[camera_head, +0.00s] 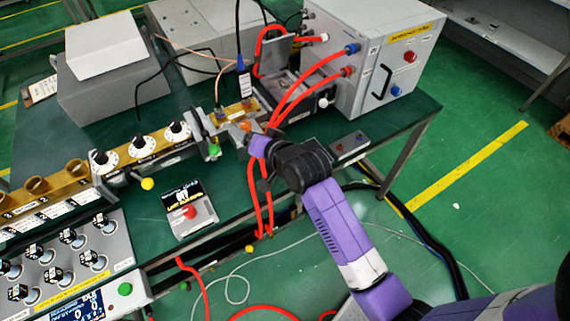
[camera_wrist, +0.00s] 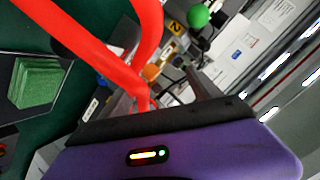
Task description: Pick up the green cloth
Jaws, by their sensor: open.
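A green cloth (camera_wrist: 37,82), folded into a thick square, lies on a dark flat surface at the left of the wrist view. I cannot make it out in the head view, where red hoses and equipment cover much of the area behind my arm. My gripper (camera_head: 240,131) is above the bench, at the brass waveguide and close to the red hoses. The jaws are open. The cloth is off to the left of them, apart from the gripper.
Red hoses (camera_wrist: 80,45) cross between my gripper and the cloth in the wrist view. A grey power unit (camera_head: 365,60) stands at the bench's back right. A red-button box (camera_head: 190,212) and a knob panel (camera_head: 75,262) are at the left. A green knob (camera_wrist: 198,16) shows in the wrist view.

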